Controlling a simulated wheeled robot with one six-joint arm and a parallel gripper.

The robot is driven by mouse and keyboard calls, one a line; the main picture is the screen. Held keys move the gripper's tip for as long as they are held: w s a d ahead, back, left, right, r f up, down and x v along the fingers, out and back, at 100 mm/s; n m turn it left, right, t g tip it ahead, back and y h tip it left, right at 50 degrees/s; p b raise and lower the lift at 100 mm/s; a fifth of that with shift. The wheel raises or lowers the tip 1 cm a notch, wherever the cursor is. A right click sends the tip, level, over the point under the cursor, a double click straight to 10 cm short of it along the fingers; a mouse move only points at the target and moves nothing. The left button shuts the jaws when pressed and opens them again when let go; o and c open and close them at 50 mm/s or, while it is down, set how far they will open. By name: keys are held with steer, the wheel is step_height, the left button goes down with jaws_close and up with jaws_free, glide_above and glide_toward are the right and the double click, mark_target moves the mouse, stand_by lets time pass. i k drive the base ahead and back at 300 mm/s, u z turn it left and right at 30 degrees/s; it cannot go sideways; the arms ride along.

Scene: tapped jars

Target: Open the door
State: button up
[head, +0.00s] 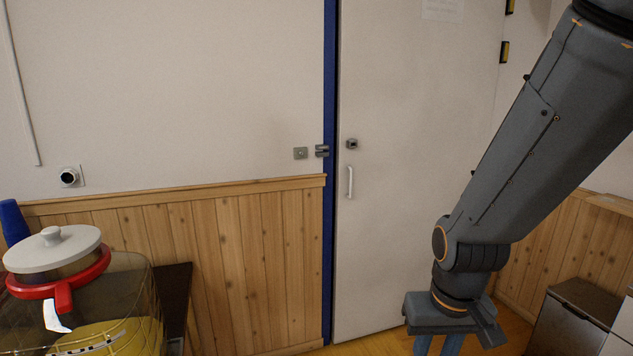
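The white door (415,170) stands in the middle of the head view, beside a blue door frame (329,100). A white vertical pull handle (350,182) is low on its left side, with a small dark metal lock piece (352,144) just above. A metal catch (322,151) sits on the blue frame. The door looks shut or nearly so; I cannot tell if it is latched. My gripper (438,347) points down at the lower right, in front of the door and apart from the handle. Its two fingers are spread and nothing shows between them; their tips are cut off.
A glass container (125,290) with a white-lidded red pot (52,250) stands at the lower left. A dark grey box (572,322) is at the lower right, near wood panelling. Hinges (504,52) show at the door's right edge. Some wooden floor (375,343) is clear before the door.

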mark_target(417, 79)
steer(key=u, duration=0.25)
steer(key=i, duration=1.3)
steer(key=z, duration=0.75)
